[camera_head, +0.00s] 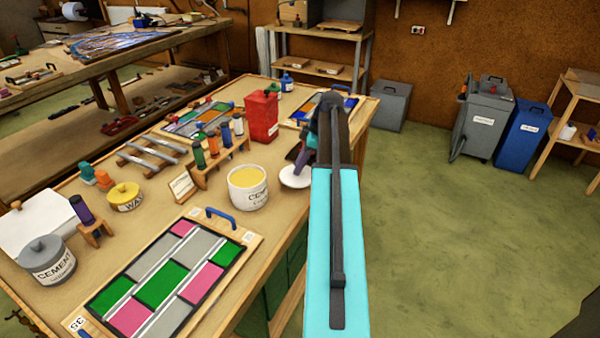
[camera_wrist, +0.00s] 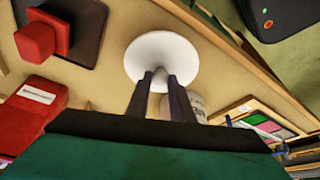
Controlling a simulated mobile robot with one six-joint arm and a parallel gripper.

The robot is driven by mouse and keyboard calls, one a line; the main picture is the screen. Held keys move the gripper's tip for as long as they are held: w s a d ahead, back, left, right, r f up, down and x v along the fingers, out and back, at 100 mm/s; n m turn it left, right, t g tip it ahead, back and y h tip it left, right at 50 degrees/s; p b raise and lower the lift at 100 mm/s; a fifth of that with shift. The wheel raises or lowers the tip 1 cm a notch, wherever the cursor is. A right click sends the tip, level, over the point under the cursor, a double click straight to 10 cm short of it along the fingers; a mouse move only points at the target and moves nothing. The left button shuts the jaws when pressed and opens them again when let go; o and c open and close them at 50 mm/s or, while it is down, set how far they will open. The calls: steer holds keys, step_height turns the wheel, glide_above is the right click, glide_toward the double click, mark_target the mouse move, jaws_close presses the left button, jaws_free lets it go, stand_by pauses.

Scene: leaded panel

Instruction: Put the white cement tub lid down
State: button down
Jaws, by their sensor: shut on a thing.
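The white cement tub lid (camera_head: 296,178) is a round white disc just right of the open white cement tub (camera_head: 248,190), near the table's right edge. In the wrist view the lid (camera_wrist: 162,52) shows its round face, with the fingers of my gripper (camera_wrist: 161,82) shut on its small central knob. My gripper (camera_head: 303,163) comes down on the lid from above in the head view, partly hidden by my arm. The lid is at or just over the tabletop; I cannot tell whether it touches. The tub shows yellowish contents and is partly hidden behind the fingers in the wrist view (camera_wrist: 197,104).
A red canister (camera_head: 262,118) and a rack of small bottles (camera_head: 218,147) stand behind the tub. The leaded panel (camera_head: 165,280) lies in front. A grey cement tub (camera_head: 48,262) stands at far left. The table's right edge is close to the lid.

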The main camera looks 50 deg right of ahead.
steer(key=shift+f, duration=0.15)
steer(key=shift+f+p, duration=0.65)
steer(key=shift+f, duration=0.95)
steer(key=shift+f, duration=0.1)
steer(key=c, duration=1.6)
jaws_free()
steer(key=shift+o, duration=0.2)
steer(key=shift+r, duration=0.2)
steer(key=b+v, duration=0.2)
steer(key=v, duration=0.9)
steer(key=shift+s+r, duration=0.2)
steer(key=shift+r, duration=0.15)
steer(key=shift+d, duration=0.15)
steer(key=shift+s, duration=0.1)
